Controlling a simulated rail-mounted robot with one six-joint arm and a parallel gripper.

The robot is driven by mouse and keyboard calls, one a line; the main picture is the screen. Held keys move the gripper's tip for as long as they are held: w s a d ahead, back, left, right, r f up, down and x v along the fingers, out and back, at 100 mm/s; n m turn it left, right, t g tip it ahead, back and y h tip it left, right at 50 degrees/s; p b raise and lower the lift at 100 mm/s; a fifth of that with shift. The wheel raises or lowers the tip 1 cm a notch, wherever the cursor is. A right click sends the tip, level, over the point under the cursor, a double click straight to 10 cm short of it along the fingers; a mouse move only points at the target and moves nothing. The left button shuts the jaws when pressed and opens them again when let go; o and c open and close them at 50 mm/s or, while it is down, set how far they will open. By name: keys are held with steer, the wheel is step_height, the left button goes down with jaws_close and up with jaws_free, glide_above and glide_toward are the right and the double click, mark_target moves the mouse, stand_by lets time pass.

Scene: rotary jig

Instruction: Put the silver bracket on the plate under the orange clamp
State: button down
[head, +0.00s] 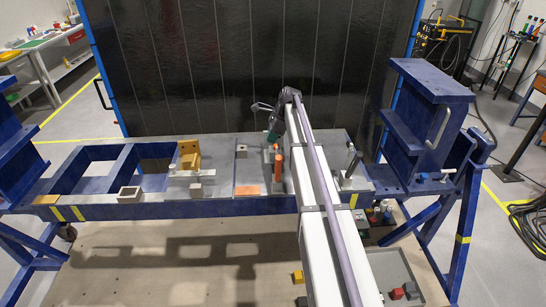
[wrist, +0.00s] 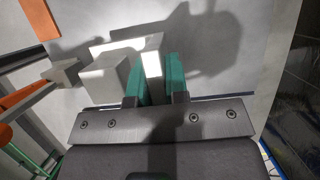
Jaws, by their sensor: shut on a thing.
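The silver bracket (wrist: 153,62) shows in the wrist view between the two green fingertips of my gripper (wrist: 159,84), which is shut on it. A pale blocky grey part (wrist: 106,78) lies just left of the fingers; I cannot tell if it belongs to the bracket. The orange clamp (wrist: 28,100) is at the left of the wrist view, its grey tip (wrist: 63,72) pointing toward the bracket and apart from it. In the head view my gripper (head: 272,134) is low over the plate (head: 222,157), behind the orange clamp (head: 279,165). The bracket cannot be made out there.
An orange square (head: 247,189) lies on the plate's front. A mustard bracket (head: 189,153) stands at left behind a white clamp bar (head: 190,173). A grey tube (head: 130,194) sits farther left. Another clamp (head: 352,162) with a dark handle stands at right. Tall blue end frames flank the table.

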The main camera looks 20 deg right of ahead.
steer(key=shift+f, duration=0.25)
step_height(320, 180, down, 4)
steer(key=b, duration=0.3)
steer(key=shift+r+b, duration=0.1)
steer(key=shift+b, duration=0.2)
steer(key=shift+r, duration=0.25)
steer(key=shift+f, duration=0.2)
steer(key=c, duration=1.1)
jaws_free()
steer(key=shift+r, duration=0.15)
